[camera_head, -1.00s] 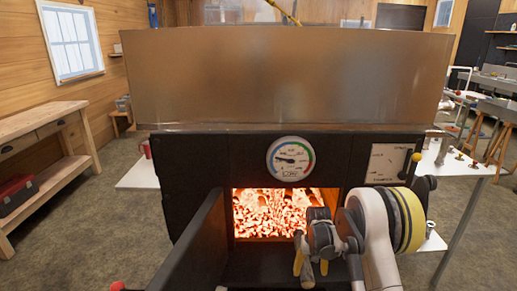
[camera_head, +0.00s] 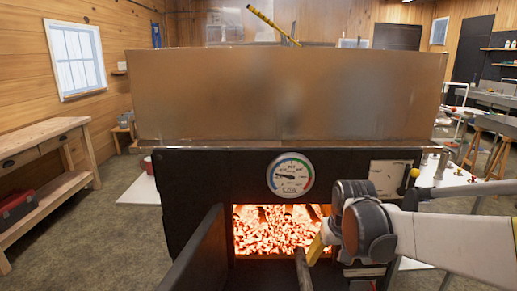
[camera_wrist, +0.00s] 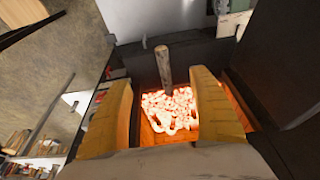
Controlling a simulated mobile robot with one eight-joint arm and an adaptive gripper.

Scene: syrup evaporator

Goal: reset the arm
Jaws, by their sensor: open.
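My gripper (camera_head: 318,250) is in front of the right part of the firebox opening, its yellow fingers pointing down and left. In the wrist view my gripper (camera_wrist: 162,80) has its two yellow fingers wide apart. A wooden stick or log (camera_wrist: 163,65) shows in the gap between them, with space on both sides. The same log (camera_head: 303,270) shows in the head view, just left of the fingers at the firebox mouth. My arm comes in from the right edge.
The evaporator's black firebox (camera_head: 215,170) has its door (camera_head: 198,255) open at the left, with glowing embers (camera_head: 270,228) inside. The metal pan (camera_head: 290,95) sits above. A gauge (camera_head: 290,175) is on the front.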

